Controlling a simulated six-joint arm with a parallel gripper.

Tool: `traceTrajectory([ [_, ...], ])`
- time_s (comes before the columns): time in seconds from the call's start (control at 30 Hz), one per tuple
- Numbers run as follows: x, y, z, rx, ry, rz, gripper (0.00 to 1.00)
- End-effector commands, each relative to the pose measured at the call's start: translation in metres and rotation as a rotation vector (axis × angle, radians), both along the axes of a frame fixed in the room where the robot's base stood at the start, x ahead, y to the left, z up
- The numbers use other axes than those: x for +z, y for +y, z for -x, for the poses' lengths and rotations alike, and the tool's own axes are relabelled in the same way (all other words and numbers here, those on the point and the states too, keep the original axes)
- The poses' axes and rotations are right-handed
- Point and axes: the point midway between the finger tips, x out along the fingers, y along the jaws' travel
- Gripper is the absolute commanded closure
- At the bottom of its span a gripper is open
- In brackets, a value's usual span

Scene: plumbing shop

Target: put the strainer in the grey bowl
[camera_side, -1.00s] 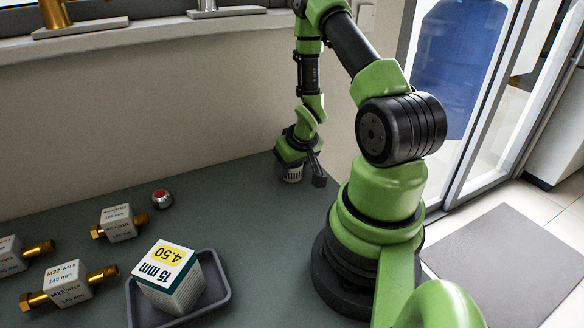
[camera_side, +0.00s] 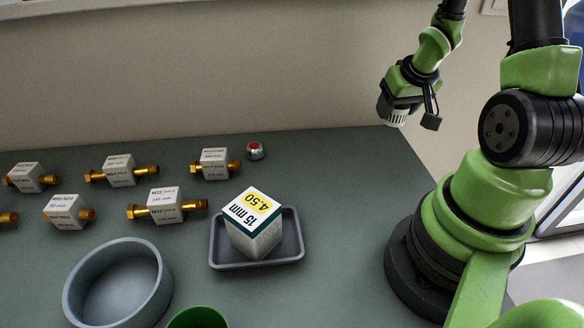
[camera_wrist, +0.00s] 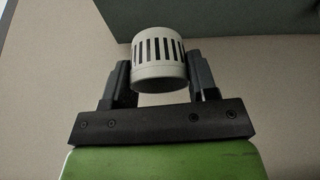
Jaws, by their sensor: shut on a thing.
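The strainer (camera_wrist: 159,62) is a pale, short cylinder with slots around its wall. In the wrist view it sits between the two dark fingers of my gripper (camera_wrist: 160,78), which is shut on it. In the side view my gripper (camera_side: 408,116) holds the strainer (camera_side: 391,112) in the air above the back right of the bench, clear of the surface. The grey bowl (camera_side: 70,290) is round and stands at the front left of the bench, far to the left of my gripper. Its visible inside looks empty.
Several brass fittings with white labelled blocks (camera_side: 165,205) lie behind the bowl.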

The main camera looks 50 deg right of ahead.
Motion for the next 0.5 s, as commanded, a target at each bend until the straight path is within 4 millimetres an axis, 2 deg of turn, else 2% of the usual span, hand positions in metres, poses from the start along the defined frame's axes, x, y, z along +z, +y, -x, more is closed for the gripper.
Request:
traceTrajectory([
  [0.13, 0.003, 0.005, -0.005, 0.020, 0.002, 0.004, 0.69],
  [0.27, 0.011, 0.024, -0.024, 0.097, 0.006, 0.020, 0.69],
  [0.37, 0.022, 0.053, -0.044, 0.195, 0.009, 0.033, 0.69],
  [0.5, 0.039, 0.105, -0.067, 0.351, 0.007, 0.040, 0.69],
])
